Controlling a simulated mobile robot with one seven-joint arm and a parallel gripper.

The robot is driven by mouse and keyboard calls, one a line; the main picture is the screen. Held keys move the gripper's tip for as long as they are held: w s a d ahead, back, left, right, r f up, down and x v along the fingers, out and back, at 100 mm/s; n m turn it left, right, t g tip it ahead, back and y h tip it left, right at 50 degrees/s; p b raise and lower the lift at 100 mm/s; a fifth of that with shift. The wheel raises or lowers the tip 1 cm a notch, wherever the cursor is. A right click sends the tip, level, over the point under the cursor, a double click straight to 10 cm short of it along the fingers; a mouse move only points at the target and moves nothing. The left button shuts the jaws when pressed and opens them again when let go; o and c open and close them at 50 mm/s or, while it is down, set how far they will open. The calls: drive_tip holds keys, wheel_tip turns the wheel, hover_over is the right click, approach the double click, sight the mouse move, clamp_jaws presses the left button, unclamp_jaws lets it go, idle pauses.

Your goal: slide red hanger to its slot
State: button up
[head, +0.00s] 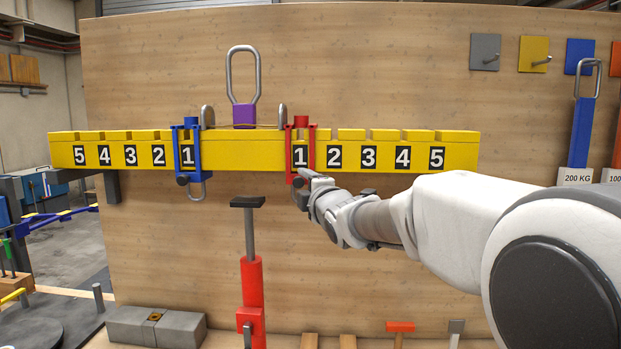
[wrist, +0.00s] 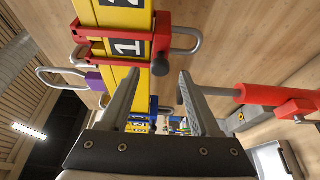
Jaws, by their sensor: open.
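The red hanger (head: 291,150) sits around the yellow beam (head: 240,155) at the right-hand slot numbered 1. My gripper (head: 305,180) is at the hanger's lower end, below the beam's bottom edge. In the wrist view my gripper (wrist: 155,84) is open, with nothing seen between its fingers. There the red hanger (wrist: 105,50) lies just beyond the fingertips, with its dark knob (wrist: 160,55) in line with the gap. In the head view my gripper partly hides the hanger's knob and hook, so contact cannot be told.
A blue hanger (head: 181,150) sits at the left-hand slot 1. A purple block with a metal loop (head: 244,115) is at the beam's middle. A red post (head: 252,285) with a dark top stands below the beam. Slots 2 to 5 on the right are free.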

sight(300, 183)
drive_tip(key=shift+p+x, duration=0.65)
drive_tip(key=shift+x, duration=1.8)
clamp_jaws()
